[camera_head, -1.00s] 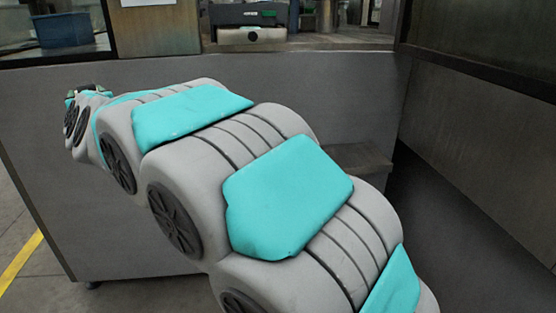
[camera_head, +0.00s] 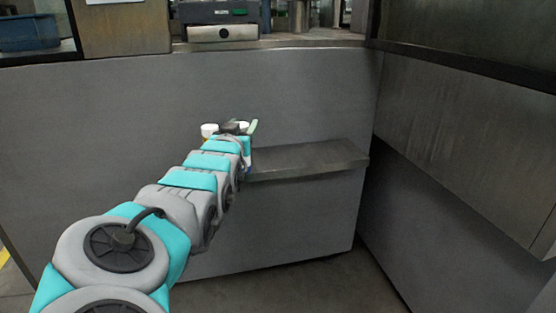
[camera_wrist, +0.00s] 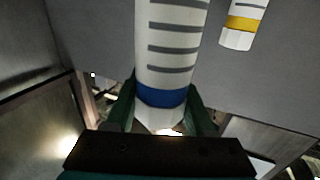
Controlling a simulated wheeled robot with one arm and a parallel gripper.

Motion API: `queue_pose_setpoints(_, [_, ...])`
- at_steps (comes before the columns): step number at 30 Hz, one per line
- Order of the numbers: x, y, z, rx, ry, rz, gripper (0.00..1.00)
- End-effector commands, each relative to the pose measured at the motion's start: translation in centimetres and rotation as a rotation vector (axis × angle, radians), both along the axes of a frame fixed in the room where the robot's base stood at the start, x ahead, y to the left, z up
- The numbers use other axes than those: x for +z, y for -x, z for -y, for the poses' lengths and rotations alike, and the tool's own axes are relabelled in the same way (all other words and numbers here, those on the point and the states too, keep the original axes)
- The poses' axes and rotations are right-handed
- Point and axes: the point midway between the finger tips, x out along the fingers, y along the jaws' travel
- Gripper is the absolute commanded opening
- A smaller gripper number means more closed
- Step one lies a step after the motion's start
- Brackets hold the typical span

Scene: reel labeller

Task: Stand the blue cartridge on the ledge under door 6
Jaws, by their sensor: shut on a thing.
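The blue cartridge (camera_wrist: 168,55) is a white cylinder with grey stripes and a blue band near one end. In the wrist view it lies between the green fingers of my gripper (camera_wrist: 162,108), which is shut on it. In the head view my gripper (camera_head: 241,128) is at the left end of the grey ledge (camera_head: 308,160), in front of the panel. The arm hides most of the cartridge there, so I cannot tell whether it touches the ledge. No door number is readable.
A similar cartridge with a yellow band (camera_wrist: 242,22) is close by in the wrist view. Its white end (camera_head: 209,129) shows just left of my gripper in the head view. The ledge right of my gripper is bare. A dark wall (camera_head: 465,150) stands at the right.

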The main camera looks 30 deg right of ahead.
Motion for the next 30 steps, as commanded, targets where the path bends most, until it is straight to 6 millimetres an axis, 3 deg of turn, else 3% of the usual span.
queue_pose_setpoints(3, [0.2, 1.0, 1.5, -0.035, -0.001, -0.001, 0.0])
queue_pose_setpoints(7, [0.0, 0.2, 2.6, -0.044, -0.002, -0.005, 0.0])
queue_pose_setpoints(22, [-0.8, -9.3, 8.8, -0.042, 0.0, 0.0, 0.0])
queue_pose_setpoints(30, [-1.1, -12.0, 10.4, -0.04, 0.001, 0.001, 0.0])
